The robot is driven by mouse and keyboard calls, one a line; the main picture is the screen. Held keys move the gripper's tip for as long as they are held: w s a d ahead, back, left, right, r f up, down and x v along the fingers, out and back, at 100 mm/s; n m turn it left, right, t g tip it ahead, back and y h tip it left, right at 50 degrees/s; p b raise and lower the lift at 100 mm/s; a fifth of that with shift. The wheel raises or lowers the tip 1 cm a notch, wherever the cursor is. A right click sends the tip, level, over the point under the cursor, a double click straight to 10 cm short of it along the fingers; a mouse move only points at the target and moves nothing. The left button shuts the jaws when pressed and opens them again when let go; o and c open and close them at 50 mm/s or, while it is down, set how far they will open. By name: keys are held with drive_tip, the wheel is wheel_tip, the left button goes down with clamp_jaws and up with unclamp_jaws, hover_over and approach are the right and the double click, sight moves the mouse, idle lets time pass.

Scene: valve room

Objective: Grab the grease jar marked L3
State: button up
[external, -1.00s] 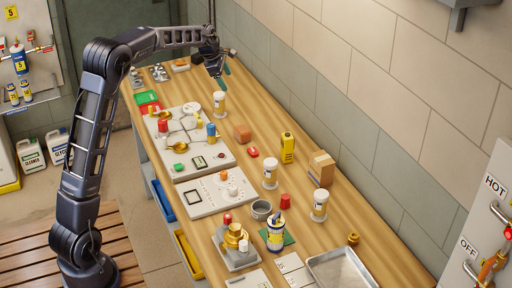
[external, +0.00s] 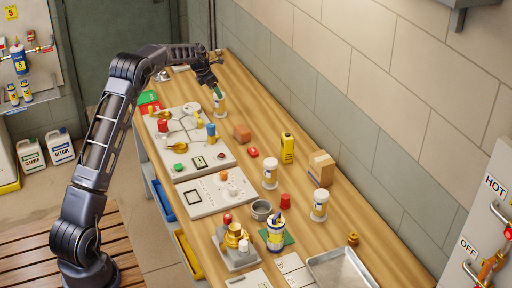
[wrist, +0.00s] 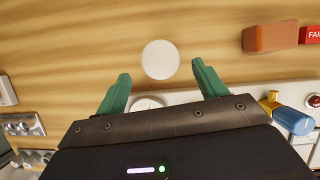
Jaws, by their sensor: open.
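Three white-lidded jars with labels stand upright on the wooden bench: a far jar (external: 221,105), a middle jar (external: 270,174) and a near jar (external: 320,206). Their markings are too small to read, so I cannot tell which is L3. My gripper (external: 217,92) is at the far jar, its green fingers partly in front of that jar's top. In the wrist view my gripper (wrist: 158,84) is open and empty. A round white lid (wrist: 160,59) shows from above, just ahead of the gap between the fingertips.
A brown block (external: 242,133) and a yellow device (external: 287,148) stand on the bench. Panels with knobs and gauges (external: 217,193) line its left side. A cardboard box (external: 321,168), a grey cup (external: 261,210) and a metal tray (external: 340,271) are nearer. The wall bounds the right.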

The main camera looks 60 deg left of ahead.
sight(221, 100)
drive_tip(key=x, duration=0.7)
drive_tip(key=shift+w+f, duration=0.2)
drive_tip(key=shift+f, duration=0.15)
drive_tip(key=c, duration=1.1)
drive_tip(key=shift+r, duration=0.15)
